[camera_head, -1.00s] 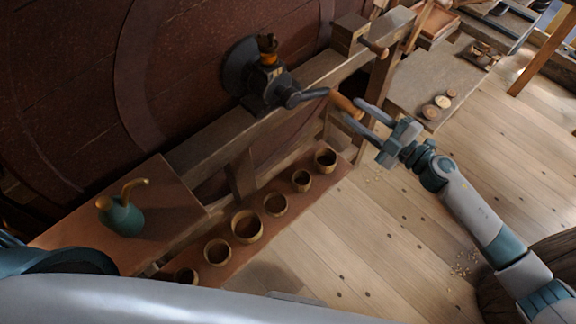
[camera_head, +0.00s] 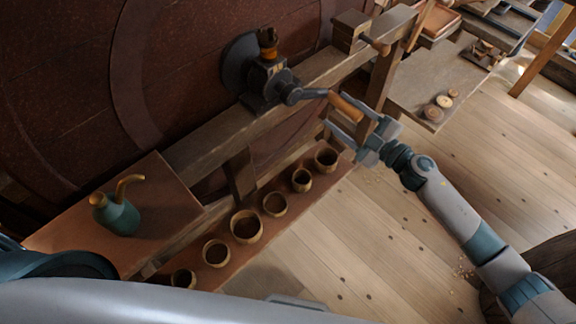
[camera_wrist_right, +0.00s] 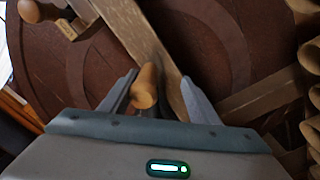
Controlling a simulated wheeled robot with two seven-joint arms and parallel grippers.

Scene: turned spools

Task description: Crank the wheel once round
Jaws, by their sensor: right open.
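The wheel's crank has a dark metal hub (camera_head: 262,88) on the wooden beam and a crank arm (camera_head: 308,94) reaching right to an orange-brown wooden handle (camera_head: 345,107). My right gripper (camera_head: 345,120) is open at the handle, with a finger on either side of it in the head view. In the right wrist view the handle (camera_wrist_right: 145,86) stands between the open fingers (camera_wrist_right: 157,98), nearer the left one. I cannot tell whether either finger touches it. A large dark red-brown wheel (camera_head: 180,75) stands behind. The left gripper is not visible.
A green oil can (camera_head: 118,215) stands on the left bench end. Several wooden cups, one of them large (camera_head: 247,227), line the low shelf below the beam. A side board (camera_head: 405,85) with round discs is at right.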

